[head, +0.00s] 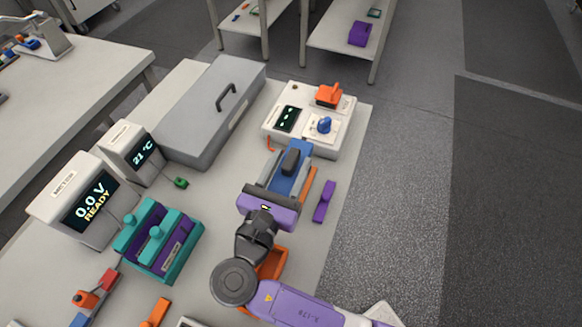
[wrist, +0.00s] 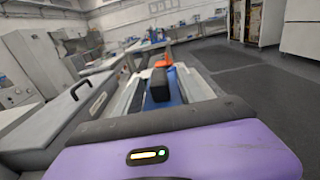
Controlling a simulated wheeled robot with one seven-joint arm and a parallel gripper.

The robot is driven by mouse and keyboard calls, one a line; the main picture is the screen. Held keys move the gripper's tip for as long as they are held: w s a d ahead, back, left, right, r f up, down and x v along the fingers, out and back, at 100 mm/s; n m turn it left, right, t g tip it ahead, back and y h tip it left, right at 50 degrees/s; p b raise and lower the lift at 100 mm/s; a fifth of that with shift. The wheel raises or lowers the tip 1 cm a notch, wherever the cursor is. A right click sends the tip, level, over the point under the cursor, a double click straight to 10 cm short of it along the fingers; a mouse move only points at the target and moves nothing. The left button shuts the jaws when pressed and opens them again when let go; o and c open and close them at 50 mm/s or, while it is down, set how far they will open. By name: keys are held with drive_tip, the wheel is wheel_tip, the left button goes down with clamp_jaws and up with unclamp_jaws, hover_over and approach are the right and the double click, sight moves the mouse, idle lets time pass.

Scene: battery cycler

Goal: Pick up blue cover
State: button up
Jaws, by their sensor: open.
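The blue cover (head: 301,175) is a flat blue plate with a dark raised handle (head: 290,161). It lies in front of my gripper, near the right part of the bench. In the wrist view, the blue cover (wrist: 174,94) and its black handle (wrist: 158,85) show between my two pale fingers. My gripper (head: 284,168) is open, with its purple body and grey palm at the near end of the cover. It also shows in the wrist view (wrist: 160,88). The fingers appear on either side of the handle; I cannot tell whether they touch it. My gripper hides the cover's near end.
A white box (head: 345,143) with an orange handle (head: 329,95) and a blue knob (head: 324,125) stands just beyond. A grey lidded case (head: 205,110) is at the left. A purple piece (head: 324,201) lies at the right. A teal rack (head: 165,265) stands nearer left.

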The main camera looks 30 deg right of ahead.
sight(291, 158)
drive_tip(key=shift+w+d, duration=0.25)
drive_tip(key=shift+d, duration=0.15)
clamp_jaws()
drive_tip(key=shift+r, duration=0.1)
wheel_tip(291, 158, up, 20)
drive_tip(key=p, duration=0.1)
idle(0.5)
